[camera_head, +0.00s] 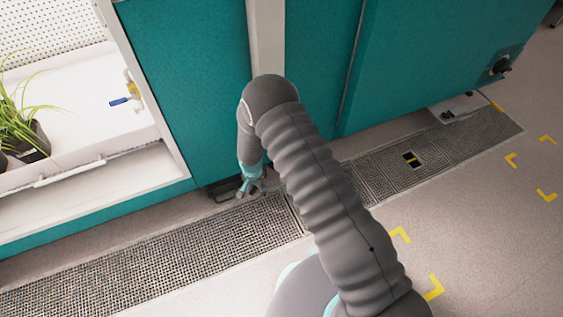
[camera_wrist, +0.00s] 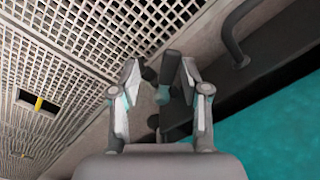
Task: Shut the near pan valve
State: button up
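My gripper (camera_head: 252,184) is low by the floor, at the foot of the teal chamber wall. In the wrist view its two fingers (camera_wrist: 160,84) are apart, with a short dark grey lever with a greenish end (camera_wrist: 170,68) between them, probably the near pan valve's handle. I see a gap on its left side; whether the right finger touches it I cannot tell. A dark pan (camera_wrist: 270,55) with a bent bar lies beside it, and it also shows in the head view (camera_head: 221,191). The valve's body is mostly hidden by my gripper.
A floor grating (camera_head: 150,262) runs along the chambers (camera_head: 185,60). A blue-handled valve (camera_head: 121,101) sits inside the left chamber near a potted plant (camera_head: 25,135). A second pan area (camera_head: 455,107) lies farther right. The floor at right is clear, with yellow marks.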

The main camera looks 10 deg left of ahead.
jog(key=n+p, duration=0.1)
jog(key=d+n+p, duration=0.1)
jog(key=n, duration=0.1)
jog(key=d+n+p, duration=0.1)
jog(key=n+p, duration=0.1)
jog(key=shift+r, duration=0.2)
notch_tip(320, 180, up, 14)
jog(key=s+d+r+n+g, duration=0.1)
jog(key=s+d+r, duration=0.2)
jog(key=r, duration=0.3)
jog(key=s+d+r+n+g+h, duration=0.1)
jog(key=s+d+r, duration=0.3)
jog(key=d+r, duration=0.2)
jog(key=shift+r, duration=0.2)
